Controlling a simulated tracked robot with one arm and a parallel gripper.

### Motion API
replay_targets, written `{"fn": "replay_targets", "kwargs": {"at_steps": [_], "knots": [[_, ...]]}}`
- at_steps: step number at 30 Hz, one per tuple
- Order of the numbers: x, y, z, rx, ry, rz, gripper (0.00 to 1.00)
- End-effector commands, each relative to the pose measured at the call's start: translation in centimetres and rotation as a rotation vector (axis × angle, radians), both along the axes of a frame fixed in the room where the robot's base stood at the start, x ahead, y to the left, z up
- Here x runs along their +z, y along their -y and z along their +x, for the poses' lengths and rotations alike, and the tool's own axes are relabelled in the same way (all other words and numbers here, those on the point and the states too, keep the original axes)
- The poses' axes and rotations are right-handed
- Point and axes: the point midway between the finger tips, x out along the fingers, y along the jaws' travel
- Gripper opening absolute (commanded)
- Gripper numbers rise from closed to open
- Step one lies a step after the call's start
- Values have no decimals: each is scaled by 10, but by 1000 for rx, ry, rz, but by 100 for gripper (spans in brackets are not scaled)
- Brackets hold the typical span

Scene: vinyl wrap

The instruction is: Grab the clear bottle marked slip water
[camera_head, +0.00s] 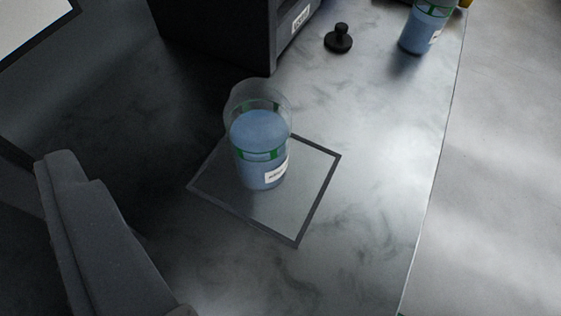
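A clear bottle (261,148) with blue liquid, a green band and a small white label stands upright on a dark-framed square (318,186) near the picture's middle. Its label is too small to read. A second, similar clear bottle (424,26) with blue liquid stands at the upper right, its top cut off by the picture edge; its label is unreadable too. A dark grey part (105,235) at the lower left appears to be mine, perhaps part of my gripper. It is apart from both bottles in the picture. I cannot make out two fingertips.
A dark box (215,35) with a white label stands behind the middle bottle. A small black knob-like object (338,39) sits to its right. The worktop (375,150) is clear right of the square, up to its right edge. A pale panel (30,22) shows at upper left.

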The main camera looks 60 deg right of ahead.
Motion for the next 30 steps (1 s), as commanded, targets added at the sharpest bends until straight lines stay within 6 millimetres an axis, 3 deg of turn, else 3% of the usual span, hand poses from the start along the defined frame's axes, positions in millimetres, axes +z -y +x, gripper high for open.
{"fn": "replay_targets", "kwargs": {"at_steps": [1, 3, 6, 9, 12, 16, 30], "knots": [[-32, 15, -3, -67, -32, -22, 88], [-65, 39, -14, -160, -55, -66, 88], [-99, 69, -32, -275, -84, -136, 88], [-119, 92, -52, -356, -106, -202, 88], [-128, 106, -63, -404, -115, -246, 88], [-134, 117, -64, -426, -119, -266, 88], [-154, 162, -16, -427, -118, -263, 88]]}}
